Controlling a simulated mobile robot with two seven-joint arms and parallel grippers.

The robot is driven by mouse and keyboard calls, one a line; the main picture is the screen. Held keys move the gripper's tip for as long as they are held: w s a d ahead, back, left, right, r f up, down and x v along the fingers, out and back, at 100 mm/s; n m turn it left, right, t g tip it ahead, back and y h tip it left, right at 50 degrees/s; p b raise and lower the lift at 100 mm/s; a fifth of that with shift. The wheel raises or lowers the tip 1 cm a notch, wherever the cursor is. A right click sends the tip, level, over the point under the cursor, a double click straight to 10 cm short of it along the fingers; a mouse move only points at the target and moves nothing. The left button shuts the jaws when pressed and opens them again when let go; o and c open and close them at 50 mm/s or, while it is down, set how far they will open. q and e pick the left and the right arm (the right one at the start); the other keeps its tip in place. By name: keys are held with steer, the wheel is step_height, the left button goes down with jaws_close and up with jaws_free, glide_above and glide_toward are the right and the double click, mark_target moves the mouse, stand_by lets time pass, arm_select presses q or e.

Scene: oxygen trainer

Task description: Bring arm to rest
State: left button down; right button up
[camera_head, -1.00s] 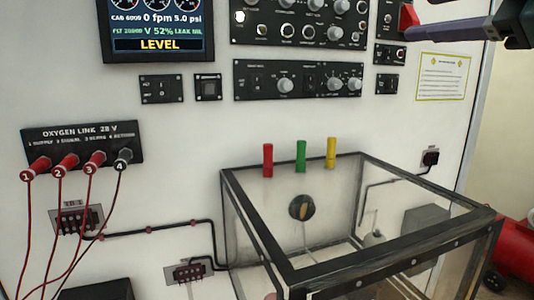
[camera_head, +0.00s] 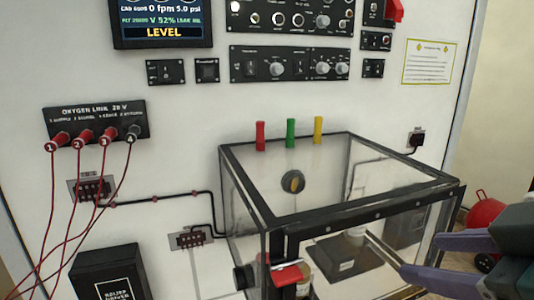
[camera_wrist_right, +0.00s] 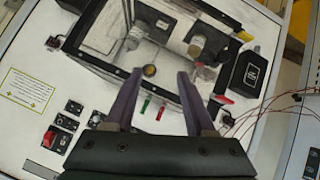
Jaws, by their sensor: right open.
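My right gripper (camera_head: 420,257) comes in from the lower right in the head view. Its two purple fingers are apart with nothing between them, in front of the right side of the clear box with a black frame (camera_head: 330,218). In the right wrist view, the open right gripper (camera_wrist_right: 159,74) points toward this box, and its fingers overlap the view of the box. I cannot tell the exact gap between fingers and box. My left gripper is in neither view.
The wall panel carries a screen reading LEVEL (camera_head: 161,32), a red switch cover (camera_head: 394,10) and four-jack oxygen link plate (camera_head: 95,120) with hanging leads. A black box (camera_head: 107,272) stands lower left. A red tank (camera_head: 485,211) is at right.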

steer(key=s+d+f+m+g+h+p, duration=0.1)
steer(key=s+f+m+g, duration=0.3)
steer(key=s, duration=0.5)
steer(key=s+d+f+m+g+h, duration=0.1)
steer(key=s+f+g, duration=0.3)
steer(key=s, duration=0.6)
step_height(320, 180, up, 17)
steer(key=w+t+p, duration=0.1)
steer(key=p, duration=1.7)
steer(key=shift+a, duration=0.2)
steer(key=shift+w, duration=0.1)
